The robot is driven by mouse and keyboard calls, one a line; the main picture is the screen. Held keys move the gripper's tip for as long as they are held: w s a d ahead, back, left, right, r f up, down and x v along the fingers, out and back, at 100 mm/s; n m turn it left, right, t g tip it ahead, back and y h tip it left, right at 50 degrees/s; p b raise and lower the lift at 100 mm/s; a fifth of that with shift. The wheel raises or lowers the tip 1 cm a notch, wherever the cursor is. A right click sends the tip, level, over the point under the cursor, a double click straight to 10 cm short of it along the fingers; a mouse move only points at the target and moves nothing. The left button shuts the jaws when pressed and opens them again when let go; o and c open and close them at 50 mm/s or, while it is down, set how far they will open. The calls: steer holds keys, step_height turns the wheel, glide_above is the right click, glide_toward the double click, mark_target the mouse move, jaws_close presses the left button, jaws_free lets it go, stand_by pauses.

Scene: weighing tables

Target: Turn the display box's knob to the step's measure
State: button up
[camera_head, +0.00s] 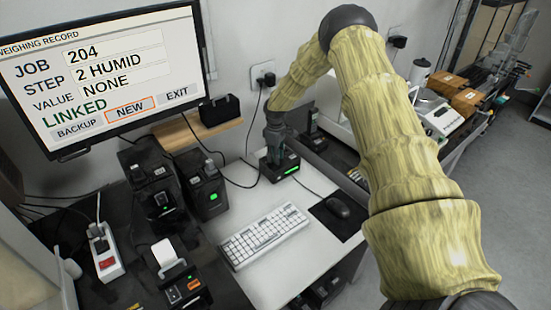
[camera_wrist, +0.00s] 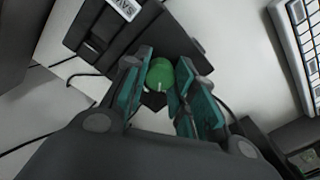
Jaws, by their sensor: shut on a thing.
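The display box (camera_head: 268,170) is a small black box with a lit green strip on the white desk, below the wall socket. In the wrist view the dark box (camera_wrist: 103,38) carries a white label that seems to read SAVE. Its round green knob (camera_wrist: 160,73) has a pale pointer line toward the picture's bottom. My gripper (camera_head: 278,150) reaches down over the box. In the wrist view its teal-padded fingers (camera_wrist: 161,82) stand on both sides of the knob, shut on it. The box's reading is too small to make out.
A monitor (camera_head: 95,75) reads JOB 204, STEP 2 HUMID, VALUE NONE, LINKED, with NEW outlined orange. A keyboard (camera_head: 264,236) and mouse (camera_head: 338,207) lie in front of the box. Black devices (camera_head: 205,190) and a label printer (camera_head: 180,280) stand left. Cables run beside the box.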

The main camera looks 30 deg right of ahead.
steer(key=m+b, duration=0.1)
steer(key=m, duration=0.3)
steer(key=shift+w+b, duration=0.1)
steer(key=shift+b, duration=0.3)
steer(key=shift+r+m+b, duration=0.1)
steer(key=shift+m+b, duration=0.35)
steer(key=shift+m, duration=1.45)
steer(key=o, duration=1)
steer(key=shift+o, duration=0.2)
step_height(320, 180, up, 12)
